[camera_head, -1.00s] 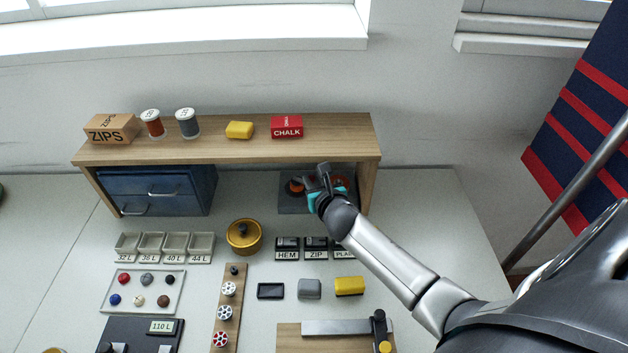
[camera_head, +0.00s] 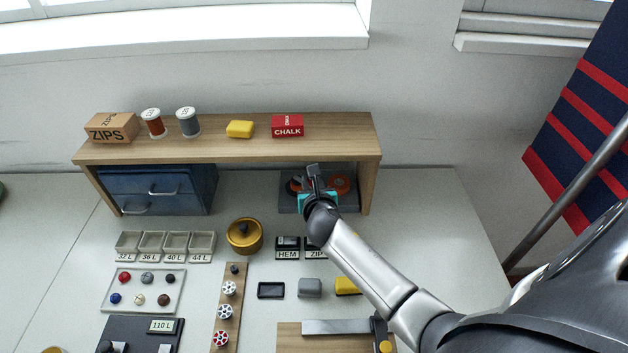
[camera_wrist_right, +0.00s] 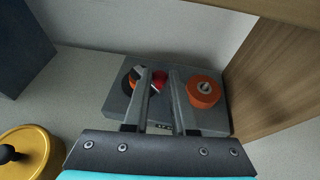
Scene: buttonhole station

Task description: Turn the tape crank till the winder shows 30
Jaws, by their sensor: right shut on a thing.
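The tape winder is a grey block (camera_wrist_right: 115,107) under the wooden shelf, and it also shows in the head view (camera_head: 288,207). An orange roll (camera_wrist_right: 205,91) sits on its right side. A dark and orange reel (camera_wrist_right: 129,84) on its left side is partly behind my finger. My right gripper (camera_head: 313,178) is over the winder. In the wrist view its fingers (camera_wrist_right: 160,82) are shut on a red knob (camera_wrist_right: 158,79), which looks like the crank's handle. A small display at the block's front is mostly hidden between the fingers, and its number is unreadable. My left gripper is out of view.
The shelf (camera_head: 230,150) spans above, and its right side panel (camera_wrist_right: 265,80) stands close to the winder. A blue drawer unit (camera_head: 155,190) is at the left under the shelf. A gold lidded pot (camera_head: 244,237) and label blocks (camera_head: 288,247) stand in front.

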